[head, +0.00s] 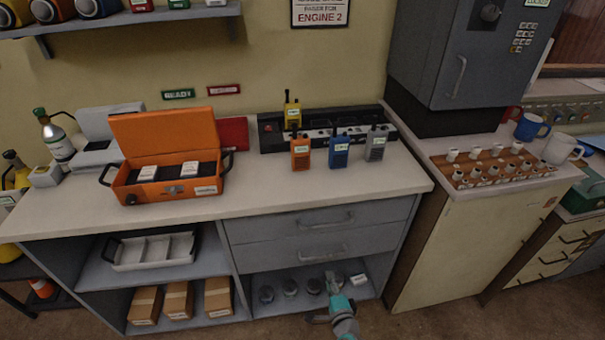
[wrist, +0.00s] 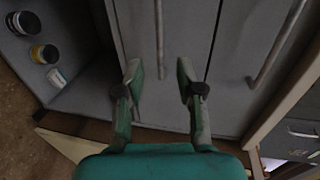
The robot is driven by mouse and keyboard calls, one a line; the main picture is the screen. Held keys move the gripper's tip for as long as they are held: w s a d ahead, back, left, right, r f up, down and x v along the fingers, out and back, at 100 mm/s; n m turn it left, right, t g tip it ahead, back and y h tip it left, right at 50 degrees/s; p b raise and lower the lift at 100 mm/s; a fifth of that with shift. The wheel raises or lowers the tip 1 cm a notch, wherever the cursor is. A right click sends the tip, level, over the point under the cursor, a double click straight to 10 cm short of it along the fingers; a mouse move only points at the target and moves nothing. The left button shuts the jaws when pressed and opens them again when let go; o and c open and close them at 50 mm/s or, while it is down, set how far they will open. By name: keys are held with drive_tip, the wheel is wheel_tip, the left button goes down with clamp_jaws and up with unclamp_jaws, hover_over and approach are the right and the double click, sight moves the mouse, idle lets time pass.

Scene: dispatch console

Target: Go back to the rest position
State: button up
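My gripper (head: 331,280) is low in the head view, in front of the open lower shelf of the grey cabinet, below its two drawers. In the wrist view my gripper (wrist: 160,75) has its two fingers spread apart with nothing between them. The grey drawer fronts (wrist: 185,30) with their bar handles lie beyond the fingertips. Both drawers (head: 318,220) look shut in the head view.
An open orange case (head: 150,192) and several radios (head: 339,152) stand on the counter (head: 270,180). Jars (head: 289,287) stand on the shelf close to my gripper. Cardboard boxes (head: 179,300) and a white tray (head: 150,250) sit to the left.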

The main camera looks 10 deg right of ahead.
drive_tip(key=s+d+r+n, duration=0.15)
drive_tip(key=s+n, duration=0.25)
drive_tip(key=s, duration=1)
drive_tip(key=s+r+n, duration=0.3)
drive_tip(key=s+n, duration=0.2)
drive_tip(key=s, duration=1)
drive_tip(key=s+r+n, duration=0.9)
drive_tip(key=s+r, duration=0.8)
drive_tip(key=r, duration=0.2)
drive_tip(key=shift+s+a+r+g, duration=0.15)
drive_tip(key=shift+a+r+g, duration=0.2)
drive_tip(key=shift+a+g, duration=0.1)
